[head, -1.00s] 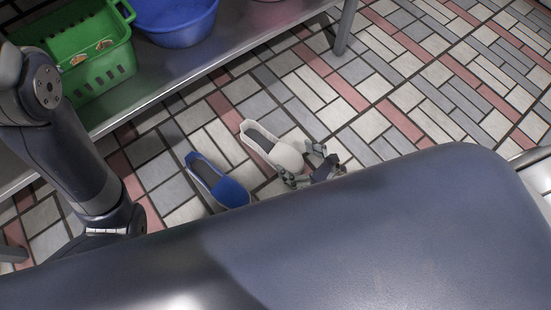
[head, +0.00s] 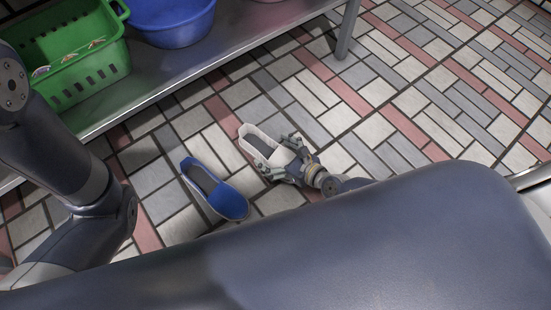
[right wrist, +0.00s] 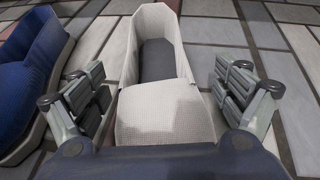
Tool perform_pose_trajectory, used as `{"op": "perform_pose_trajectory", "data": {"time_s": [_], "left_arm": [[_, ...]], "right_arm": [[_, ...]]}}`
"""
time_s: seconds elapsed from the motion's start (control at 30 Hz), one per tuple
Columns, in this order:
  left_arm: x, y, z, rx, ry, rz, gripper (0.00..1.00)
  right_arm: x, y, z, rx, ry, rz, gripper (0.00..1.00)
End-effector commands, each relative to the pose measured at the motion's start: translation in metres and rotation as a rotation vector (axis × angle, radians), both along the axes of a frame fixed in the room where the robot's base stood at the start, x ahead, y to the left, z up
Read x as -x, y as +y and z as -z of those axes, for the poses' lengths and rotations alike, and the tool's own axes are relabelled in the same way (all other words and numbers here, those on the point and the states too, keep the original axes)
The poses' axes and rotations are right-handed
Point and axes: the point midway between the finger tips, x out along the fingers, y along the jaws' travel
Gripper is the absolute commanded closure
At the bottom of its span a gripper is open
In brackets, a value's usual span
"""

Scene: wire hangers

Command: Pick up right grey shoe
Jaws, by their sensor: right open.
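The light grey shoe (head: 252,137) stands on the tiled floor, its open heel end pointing away from me. In the right wrist view the grey shoe (right wrist: 158,112) lies between the spread fingers. My right gripper (head: 279,157) is open around the front part of the shoe, one finger on each side. The wrist view shows a small gap on each side of the shoe at the fingers (right wrist: 162,92). My left gripper is not in view; only my left arm shows.
A blue shoe (head: 214,190) stands just left of the grey one, near the left finger. A metal shelf (head: 225,60) above the floor holds a green basket (head: 70,82) and a blue basin (head: 176,24).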

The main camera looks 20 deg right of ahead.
Motion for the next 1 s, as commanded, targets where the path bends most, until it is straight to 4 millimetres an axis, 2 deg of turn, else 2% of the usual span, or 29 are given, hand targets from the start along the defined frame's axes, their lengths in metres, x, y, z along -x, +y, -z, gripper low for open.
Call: {"op": "perform_pose_trajectory", "data": {"time_s": [0.2, 0.4, 0.47, 0.83, 1.0], "left_arm": [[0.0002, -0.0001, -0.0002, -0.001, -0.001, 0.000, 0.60], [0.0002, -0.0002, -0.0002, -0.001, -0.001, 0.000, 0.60], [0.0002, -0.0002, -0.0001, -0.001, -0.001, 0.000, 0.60], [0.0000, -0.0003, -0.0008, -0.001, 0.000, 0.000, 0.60], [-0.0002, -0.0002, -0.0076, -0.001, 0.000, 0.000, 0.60]], "right_arm": [[-0.0004, -0.0001, 0.0000, 0.001, 0.001, 0.000, 0.08], [-0.0003, -0.0001, 0.0000, 0.001, 0.001, 0.000, 0.54], [-0.0002, -0.0001, 0.0000, 0.001, 0.001, 0.000, 0.65], [-0.0008, -0.0002, -0.0013, 0.001, -0.002, 0.001, 0.65], [-0.0010, -0.0001, -0.0089, 0.000, -0.001, 0.001, 0.65]]}}
